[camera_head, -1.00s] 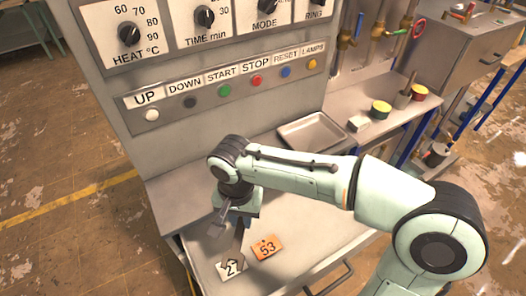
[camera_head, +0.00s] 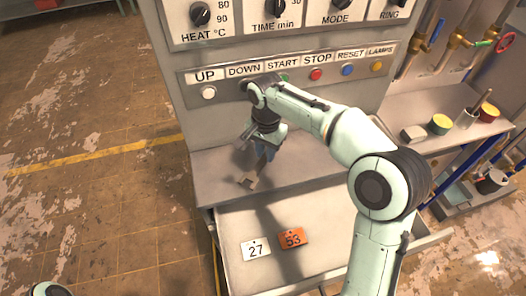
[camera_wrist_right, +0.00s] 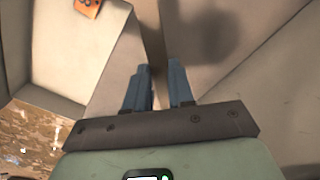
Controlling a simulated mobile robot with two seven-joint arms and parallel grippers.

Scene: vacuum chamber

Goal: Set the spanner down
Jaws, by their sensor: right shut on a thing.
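My right gripper (camera_head: 262,158) is over the grey shelf below the control panel, with its blue fingers pointing down. In the right wrist view its two fingers (camera_wrist_right: 159,88) stand a small gap apart. It is shut on the spanner (camera_head: 249,182), whose grey-brown end shows just below and left of the fingers in the head view. The rest of the spanner is hidden by the gripper and is hard to make out in the wrist view. I cannot tell whether it touches the shelf (camera_head: 315,165). My left gripper is not in view.
An open drawer (camera_head: 325,230) below the shelf holds a white tag 27 (camera_head: 255,249) and an orange tag 53 (camera_head: 292,238). The control panel (camera_head: 215,75) rises behind. The shelf is clear left of my gripper.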

